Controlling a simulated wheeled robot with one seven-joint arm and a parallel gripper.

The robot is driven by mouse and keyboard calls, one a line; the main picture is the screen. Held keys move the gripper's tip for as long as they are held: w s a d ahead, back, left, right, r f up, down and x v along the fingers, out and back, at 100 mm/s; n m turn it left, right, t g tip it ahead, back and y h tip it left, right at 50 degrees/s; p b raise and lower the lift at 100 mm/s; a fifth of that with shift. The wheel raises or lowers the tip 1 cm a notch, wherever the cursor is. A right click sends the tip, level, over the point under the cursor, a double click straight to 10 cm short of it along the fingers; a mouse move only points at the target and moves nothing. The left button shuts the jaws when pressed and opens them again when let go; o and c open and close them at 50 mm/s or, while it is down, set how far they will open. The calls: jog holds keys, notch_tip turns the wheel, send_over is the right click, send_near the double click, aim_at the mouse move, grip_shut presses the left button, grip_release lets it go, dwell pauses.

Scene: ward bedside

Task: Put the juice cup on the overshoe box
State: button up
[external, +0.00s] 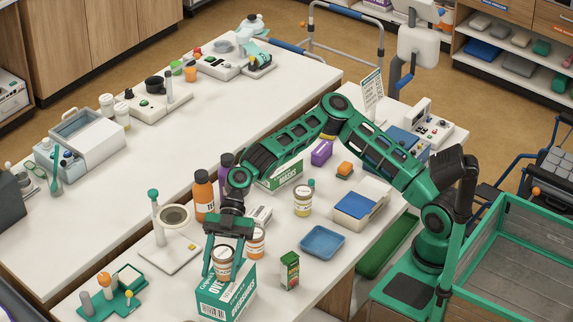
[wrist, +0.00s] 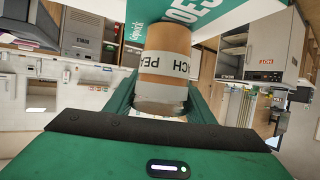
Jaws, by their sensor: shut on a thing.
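The juice cup (external: 222,265), a brown cup with a pale label, stands upright between the fingers of my gripper (external: 223,258). In the wrist view the cup (wrist: 166,68) shows "PEACH" lettering, with a green finger on each side of it. My gripper is shut on it. The overshoe box (external: 226,296), green and white, is directly below the cup at the front edge of the counter. The box (wrist: 190,14) also meets the cup's far end in the wrist view. I cannot tell whether they touch or a thin gap remains.
Another orange-brown cup (external: 256,241) stands close behind the box to the right. An orange bottle (external: 204,194) is behind my gripper. A small green carton (external: 289,270) and a blue tray (external: 322,242) are to the right. A green stand (external: 112,297) is at left.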

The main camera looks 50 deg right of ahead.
aim_at(225, 247)
jog(key=o, duration=1.3)
jog(key=v, duration=1.2)
jog(key=shift+w, duration=0.1)
jog(key=shift+f, duration=0.1)
